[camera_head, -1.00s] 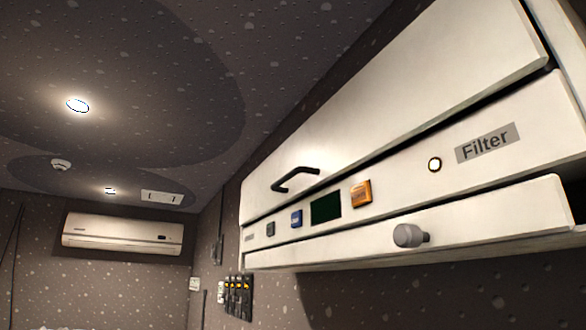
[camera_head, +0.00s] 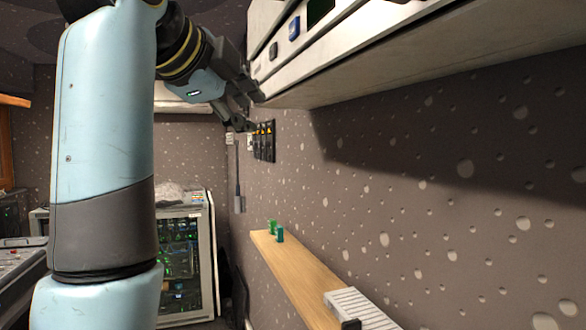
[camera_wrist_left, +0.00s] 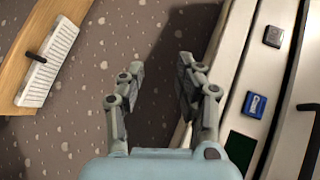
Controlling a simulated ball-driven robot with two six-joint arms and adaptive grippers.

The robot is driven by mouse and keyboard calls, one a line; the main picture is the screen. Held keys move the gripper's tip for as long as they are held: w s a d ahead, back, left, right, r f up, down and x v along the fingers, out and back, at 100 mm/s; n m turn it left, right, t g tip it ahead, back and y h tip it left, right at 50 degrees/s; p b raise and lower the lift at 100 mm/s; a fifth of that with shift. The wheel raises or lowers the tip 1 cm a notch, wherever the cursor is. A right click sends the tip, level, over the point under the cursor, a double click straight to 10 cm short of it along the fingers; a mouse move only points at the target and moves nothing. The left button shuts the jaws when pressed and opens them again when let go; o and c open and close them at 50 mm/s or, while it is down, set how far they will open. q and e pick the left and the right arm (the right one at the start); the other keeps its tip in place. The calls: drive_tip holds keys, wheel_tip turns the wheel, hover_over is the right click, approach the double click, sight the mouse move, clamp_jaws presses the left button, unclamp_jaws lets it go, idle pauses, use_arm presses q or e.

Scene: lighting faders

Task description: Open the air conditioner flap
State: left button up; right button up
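The white air conditioner (camera_head: 400,55) hangs on the right wall; I see mostly its underside and lower front. In the left wrist view its control strip carries a grey button (camera_wrist_left: 274,36), a blue button (camera_wrist_left: 254,104) and a dark green display (camera_wrist_left: 240,150). Part of the upper front flap (camera_wrist_left: 307,150) and its black handle (camera_wrist_left: 308,107) show at the right edge. My left gripper (camera_head: 247,108) is beside the unit's far lower corner. Its fingers (camera_wrist_left: 160,75) are spread and empty, pointing along the wall; the right finger is close to the unit. My right gripper is out of view.
A wooden shelf (camera_head: 292,277) on the wall below holds small green objects (camera_head: 279,233) and a white slatted piece (camera_head: 358,308). Black switches (camera_head: 265,142) are on the wall beyond my left gripper. A glass-fronted cabinet (camera_head: 188,250) stands at the back.

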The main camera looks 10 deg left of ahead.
use_arm(q)
drive_tip(key=s+d+r+t+h, duration=0.1)
drive_tip(key=s+r+t, duration=0.25)
drive_tip(key=r, duration=0.55)
drive_tip(key=s+d+r+t+h, duration=0.15)
drive_tip(key=s+r, duration=0.25)
drive_tip(key=r, duration=0.6)
drive_tip(key=shift+m+y, duration=0.3)
drive_tip(key=shift+y, duration=0.15)
drive_tip(key=p+x, duration=0.1)
drive_tip(key=x, duration=0.2)
drive_tip(key=p+x, duration=0.1)
drive_tip(key=x, duration=0.2)
drive_tip(key=a+p+x, duration=0.1)
drive_tip(key=x, duration=0.2)
drive_tip(key=shift+w+d+r, duration=0.1)
drive_tip(key=shift+w+r, duration=0.05)
drive_tip(key=shift+w, duration=0.55)
drive_tip(key=shift+d, duration=0.1)
clamp_jaws()
